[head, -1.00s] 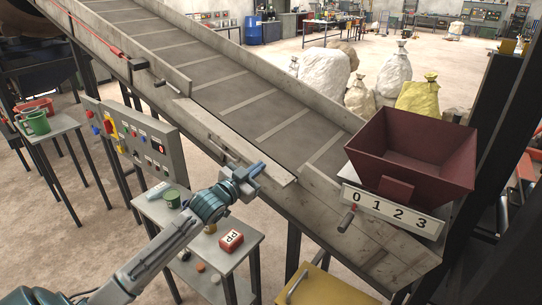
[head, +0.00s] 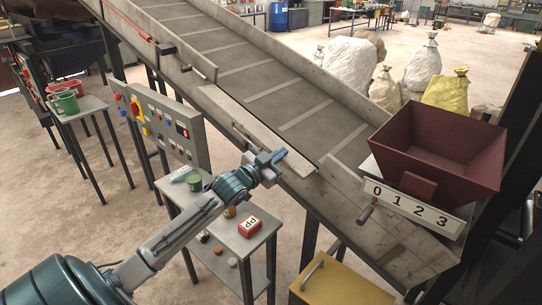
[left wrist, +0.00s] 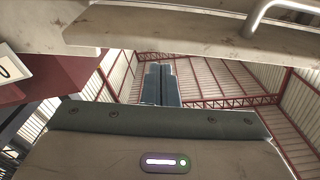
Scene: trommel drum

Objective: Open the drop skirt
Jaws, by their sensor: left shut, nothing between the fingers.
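The drop skirt appears to be the long pale metal panel (head: 252,116) along the near side of the sloping conveyor (head: 285,90). It looks upright against the belt edge, with a dark bar handle on its outer face. My left gripper (head: 275,156) is shut and empty, close to the panel's lower right part; whether it touches cannot be told. In the left wrist view the shut fingers (left wrist: 161,84) point up at the roof. A pale metal edge with a bar handle (left wrist: 262,18) crosses the top of that view. My right gripper is not in view.
A maroon hopper (head: 438,150) with a numbered plate (head: 412,207) stands right of the panel. A control box (head: 168,125) is to its left. A small table (head: 222,240) with a red box and cup stands below my arm. A yellow box (head: 345,285) is at the bottom.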

